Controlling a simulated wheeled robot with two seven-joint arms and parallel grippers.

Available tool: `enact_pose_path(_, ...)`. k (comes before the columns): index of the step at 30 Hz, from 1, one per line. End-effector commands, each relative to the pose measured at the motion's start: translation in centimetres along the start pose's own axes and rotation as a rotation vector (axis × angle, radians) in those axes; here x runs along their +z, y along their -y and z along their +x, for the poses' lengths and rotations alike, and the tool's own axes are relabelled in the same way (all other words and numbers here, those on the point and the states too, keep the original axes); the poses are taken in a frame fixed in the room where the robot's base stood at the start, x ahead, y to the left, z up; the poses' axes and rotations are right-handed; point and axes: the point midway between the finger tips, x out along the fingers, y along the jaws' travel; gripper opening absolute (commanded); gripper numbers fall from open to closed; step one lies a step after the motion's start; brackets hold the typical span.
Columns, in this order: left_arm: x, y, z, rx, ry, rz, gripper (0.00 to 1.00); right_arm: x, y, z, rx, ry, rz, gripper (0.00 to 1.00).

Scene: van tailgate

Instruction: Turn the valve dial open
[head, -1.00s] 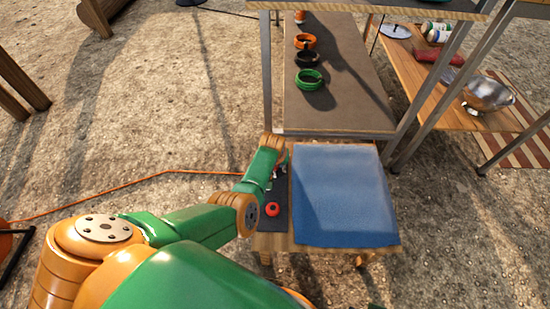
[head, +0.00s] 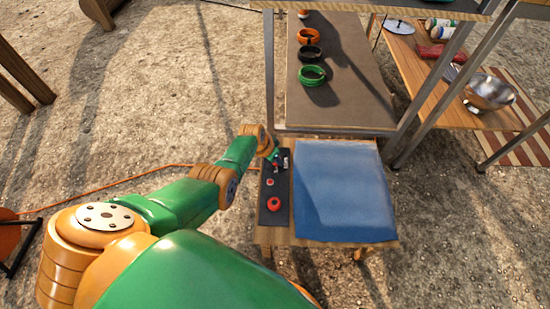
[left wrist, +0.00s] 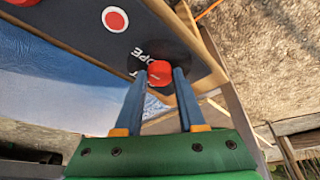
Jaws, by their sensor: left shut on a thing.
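The red valve dial (left wrist: 160,73) sits on a dark round plate with white lettering, of which "OPE" is readable. My left gripper (left wrist: 160,82) has one blue-grey finger on each side of the dial and is shut on it. In the head view the left gripper (head: 277,160) is at the far end of the dark panel (head: 268,216), left of the blue pad. The dial itself is mostly hidden there by the gripper. I cannot read how far the dial is turned. My right gripper is in neither view.
A small red button (head: 270,182) with a pale ring and a larger red knob (head: 274,204) stand on the same panel. The blue pad (head: 342,190) covers the bench beside it. Behind is a table (head: 340,75) with coloured rings; metal posts flank it.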

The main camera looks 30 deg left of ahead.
Motion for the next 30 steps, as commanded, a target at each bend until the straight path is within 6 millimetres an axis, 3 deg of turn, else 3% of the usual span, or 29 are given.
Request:
enact_pose_path(16, -0.14, 0.16, -0.07, 0.005, -0.004, 0.022, 0.00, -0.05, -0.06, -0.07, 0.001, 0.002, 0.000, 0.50)
enact_pose_path(17, -0.14, 0.16, -0.07, 0.005, -0.004, 0.022, 0.41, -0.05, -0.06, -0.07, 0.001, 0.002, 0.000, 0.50)
enact_pose_path(20, -0.12, 0.14, -0.06, 0.006, -0.003, 0.022, 0.68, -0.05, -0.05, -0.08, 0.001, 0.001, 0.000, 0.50)
enact_pose_path(30, -0.08, 0.04, -0.25, 0.008, -0.001, 0.021, 0.69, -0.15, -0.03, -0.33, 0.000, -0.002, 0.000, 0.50)
